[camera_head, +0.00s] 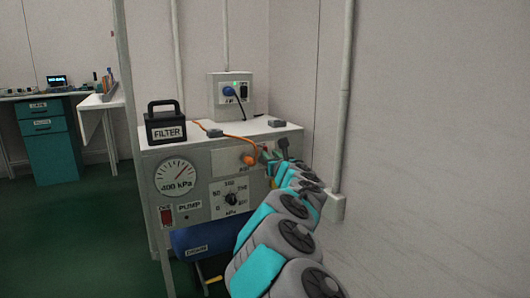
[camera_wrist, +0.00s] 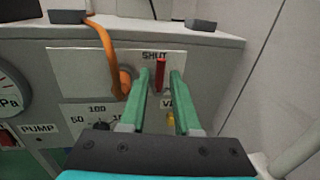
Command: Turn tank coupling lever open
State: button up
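The red coupling lever (camera_wrist: 160,74) stands upright on the cabinet's front panel, just below the word SHUT, in the wrist view. My gripper (camera_wrist: 161,80) has two green fingers, one on each side of the lever, with a visible gap on both sides. The gripper is open and holds nothing. A label starting with V is partly hidden by the right finger. In the head view my gripper (camera_head: 268,156) is at the upper right of the cabinet front, and my arm hides the lever there.
An orange hose (camera_wrist: 108,50) plugs into the panel left of my fingers. The pump cabinet (camera_head: 200,215) carries a gauge (camera_head: 177,177), a dial (camera_head: 232,198) and a red switch (camera_head: 167,216). A filter box (camera_head: 165,126) stands on top. A wall pipe (camera_head: 345,100) is close on the right.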

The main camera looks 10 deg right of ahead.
aim_at(266, 149)
jog(key=shift+w+a, duration=0.15)
jog(key=shift+w, duration=1.6)
jog(key=shift+w+a, duration=0.15)
jog(key=shift+w, duration=1.55)
grip_shut()
